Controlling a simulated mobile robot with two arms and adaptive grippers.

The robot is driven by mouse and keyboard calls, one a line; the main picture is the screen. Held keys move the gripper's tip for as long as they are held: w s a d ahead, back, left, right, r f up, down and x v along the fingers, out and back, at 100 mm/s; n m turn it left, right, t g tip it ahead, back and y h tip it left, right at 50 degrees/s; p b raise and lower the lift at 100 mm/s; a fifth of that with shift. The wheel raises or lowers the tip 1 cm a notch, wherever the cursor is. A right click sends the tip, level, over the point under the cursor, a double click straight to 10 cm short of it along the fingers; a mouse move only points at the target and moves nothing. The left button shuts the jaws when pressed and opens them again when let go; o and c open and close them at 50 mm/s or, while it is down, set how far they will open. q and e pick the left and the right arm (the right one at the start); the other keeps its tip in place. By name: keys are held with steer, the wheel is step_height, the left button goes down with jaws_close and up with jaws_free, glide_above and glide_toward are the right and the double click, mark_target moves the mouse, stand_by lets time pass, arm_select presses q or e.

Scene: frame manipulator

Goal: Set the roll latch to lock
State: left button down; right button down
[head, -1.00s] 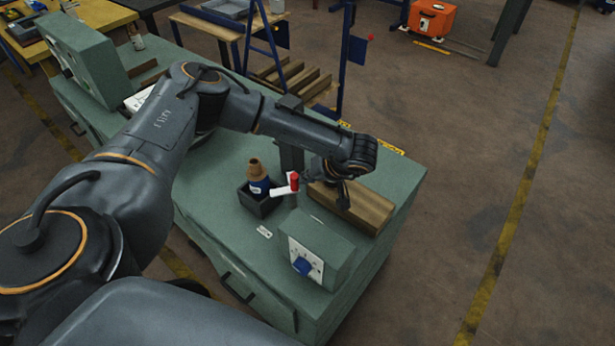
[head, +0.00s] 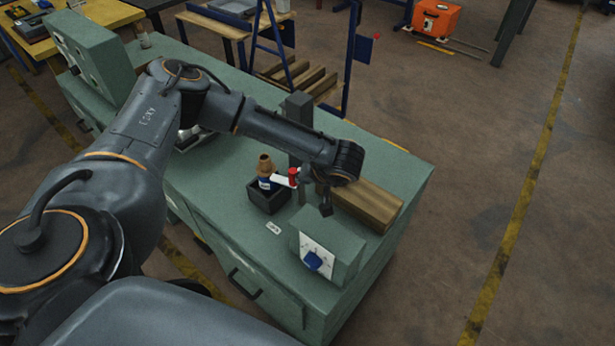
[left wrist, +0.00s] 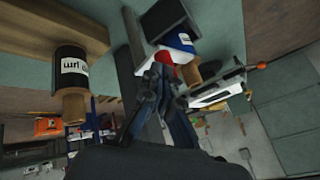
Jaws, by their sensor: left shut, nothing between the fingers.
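A white lever with a red part (head: 293,177), which looks like the roll latch, sits by a dark upright post (head: 299,115) on the green bench. Its exact setting is hard to tell. In the left wrist view, the fingers (left wrist: 160,72) are closed together with nothing held. The red part (left wrist: 164,58) shows close to the fingertips there; whether they touch is unclear. My right gripper is out of view.
A blue bottle with a brown top (head: 265,166) stands in a dark open box (head: 267,198) left of the lever. A wooden block (head: 375,207) lies to the right. A green control box (head: 340,246) with a blue knob (head: 312,261) is in front.

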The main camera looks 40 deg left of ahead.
arm_select(q)
steer(key=shift+s+a, duration=0.3)
steer(key=shift+a, duration=0.25)
steer(key=shift+s+a, duration=0.3)
steer(key=shift+a, duration=0.2)
steer(key=shift+a, duration=0.1)
